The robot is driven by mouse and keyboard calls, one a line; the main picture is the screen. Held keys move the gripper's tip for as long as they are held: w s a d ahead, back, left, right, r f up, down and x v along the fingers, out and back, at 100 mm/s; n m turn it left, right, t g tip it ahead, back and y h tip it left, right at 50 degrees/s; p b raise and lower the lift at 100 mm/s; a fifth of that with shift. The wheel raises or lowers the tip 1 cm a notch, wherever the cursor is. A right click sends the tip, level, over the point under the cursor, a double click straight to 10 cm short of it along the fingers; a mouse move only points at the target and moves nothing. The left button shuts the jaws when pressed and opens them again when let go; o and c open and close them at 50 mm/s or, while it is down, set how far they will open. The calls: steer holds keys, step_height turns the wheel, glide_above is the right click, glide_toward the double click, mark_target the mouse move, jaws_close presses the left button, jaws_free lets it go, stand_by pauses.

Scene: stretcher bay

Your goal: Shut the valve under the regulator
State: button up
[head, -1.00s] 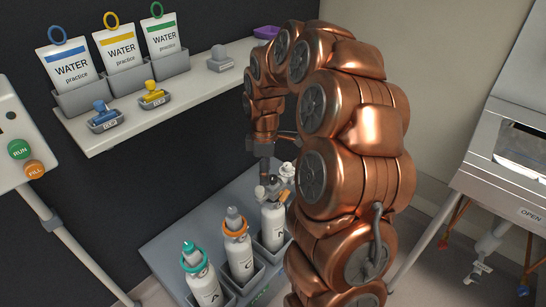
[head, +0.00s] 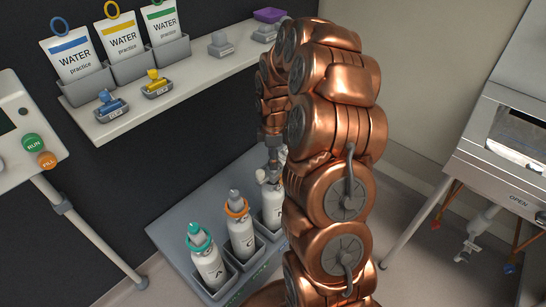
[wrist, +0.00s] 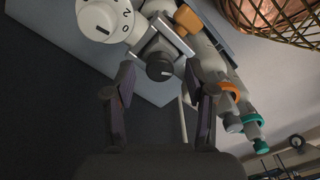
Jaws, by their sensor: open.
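The third white bottle (head: 271,206) stands in the floor rack with a grey regulator (head: 268,175) on top; my arm hides its right side. In the wrist view the regulator's metal body (wrist: 165,42) shows near the top, with a white numbered dial (wrist: 98,18) at its left. A dark round knob (wrist: 160,68) with a pale mark sticks out of the body. My gripper (wrist: 160,92) is open, one finger on either side of the knob in the picture. I see no contact, and the depth between fingers and knob is unclear. My gripper's tips are mostly hidden in the head view.
Bottles with a teal collar (head: 206,262) and an orange collar (head: 238,228) stand beside it in the rack (head: 185,232). A shelf (head: 190,80) with water pouches and clips is above. A panel (head: 25,125) stands left, a metal cabinet (head: 505,180) right.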

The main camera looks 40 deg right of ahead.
steer(key=shift+f, duration=0.35)
jaws_close()
